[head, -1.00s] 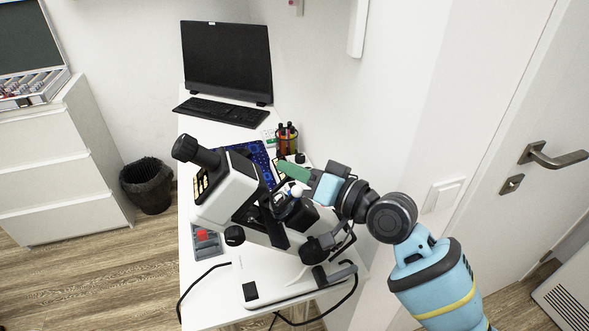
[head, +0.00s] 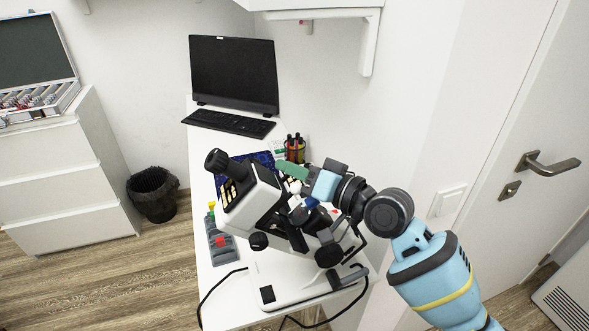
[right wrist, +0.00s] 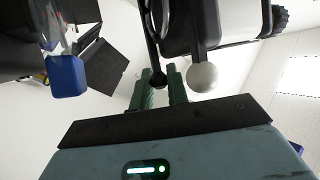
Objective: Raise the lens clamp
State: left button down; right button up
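The white and black microscope (head: 262,205) stands on the white desk (head: 235,305); the frames do not mark which part is the lens clamp. My right gripper (head: 293,170), with green fingers, is beside the microscope's far side in the head view. In the right wrist view the two green fingers (right wrist: 160,88) stand apart. A thin black lever ending in a black ball (right wrist: 158,80) shows at the gap between them; I cannot tell whether they touch it. A white ball (right wrist: 202,77) on another rod is just right of the fingers. My left gripper is not in view.
A blue part (right wrist: 66,76) is left of the fingers. The wall is close on the right.

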jog(key=o, duration=0.4)
jog(key=shift+s+a+r, duration=0.15)
jog(key=shift+a+r, duration=0.1)
jog(key=shift+r, duration=0.05)
jog(key=shift+d+f, duration=0.1)
jog(key=shift+d, duration=0.05)
jog(key=shift+d, duration=0.2)
jog(key=v, duration=0.6)
jog(key=shift+s+a+f+b, duration=0.1)
jog(key=shift+b, duration=0.25)
jog(key=shift+s+d, duration=0.4)
jog(key=shift+d, duration=0.1)
